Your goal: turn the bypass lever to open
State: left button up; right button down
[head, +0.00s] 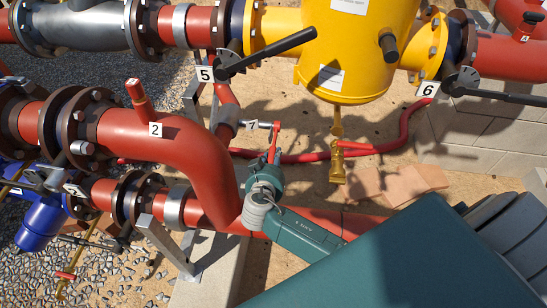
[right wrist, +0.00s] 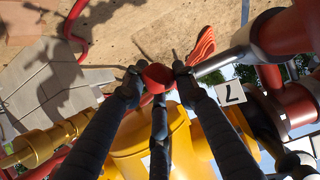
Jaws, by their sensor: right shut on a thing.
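The bypass lever (head: 274,143) is a slim red handle at the end of a short grey stem, beside a white tag (head: 250,125). In the right wrist view the lever's red end (right wrist: 157,76) sits between dark fingers, and the tag reads 7 (right wrist: 231,93). My right gripper (head: 271,164) reaches up to the lever from below; its fingers are mostly hidden behind the teal wrist in the head view. In the right wrist view my right gripper (right wrist: 157,80) is shut on the lever. My left gripper does not show.
A thick red pipe (head: 180,142) with tag 2 runs close left of my right wrist. A yellow tank (head: 358,40) stands behind, with black levers (head: 268,52) at tags 5 and 6. A red hose (head: 300,158) lies on the sandy ground beyond the lever.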

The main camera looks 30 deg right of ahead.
notch_tip(320, 180, up, 2)
jog(key=shift+g+y+p, duration=0.3)
jog(key=shift+g+p, duration=0.1)
jog(key=shift+p, duration=1.1)
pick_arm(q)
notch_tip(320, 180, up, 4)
pick_arm(e)
jog(key=shift+f, duration=0.1)
jog(key=c, duration=1.3)
grip_release()
jog(key=shift+c, duration=0.2)
